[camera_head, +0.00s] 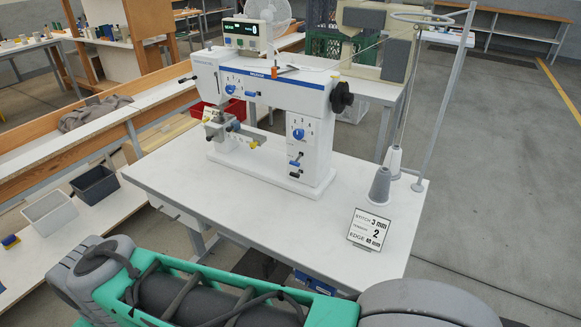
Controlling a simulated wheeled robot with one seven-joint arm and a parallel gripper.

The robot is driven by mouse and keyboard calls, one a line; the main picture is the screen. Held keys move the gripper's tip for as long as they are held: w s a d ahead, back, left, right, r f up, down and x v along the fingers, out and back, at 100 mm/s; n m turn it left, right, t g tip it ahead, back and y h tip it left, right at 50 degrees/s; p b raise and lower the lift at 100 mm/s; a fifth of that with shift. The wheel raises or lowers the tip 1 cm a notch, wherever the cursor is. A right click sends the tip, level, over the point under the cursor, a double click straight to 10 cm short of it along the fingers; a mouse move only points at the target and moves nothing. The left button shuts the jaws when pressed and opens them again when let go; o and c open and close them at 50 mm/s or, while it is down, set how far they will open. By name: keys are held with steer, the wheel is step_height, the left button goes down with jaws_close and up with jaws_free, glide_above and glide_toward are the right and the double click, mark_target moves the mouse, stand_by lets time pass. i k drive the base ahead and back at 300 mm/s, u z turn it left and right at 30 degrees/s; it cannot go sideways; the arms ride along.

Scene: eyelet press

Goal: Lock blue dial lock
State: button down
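A white sewing-type machine (270,98) stands on a white table (200,190). One blue dial (231,88) with a printed scale is on the machine's upper left front. A second blue dial (298,134) is on the right column. A small blue lever-like part (250,94) sits right of the upper dial, and another small blue part (295,164) sits below the column dial. I cannot tell which part is the dial lock or whether it is locked. My gripper is not in view; part of my arm crosses the bottom, apart from the machine.
A sign (369,229) reads stitch 3 mm, tension 2, edge 40 mm. Thread cones (379,186) and a thread stand (447,95) are at the table's right. A black handwheel (341,96) juts from the machine's right end. The table front is mostly clear.

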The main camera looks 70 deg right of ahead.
mark_target(295, 162)
steer(key=z, duration=0.05)
steer(key=k, duration=0.45)
steer(key=z, duration=1.2)
steer(key=i, duration=0.5)
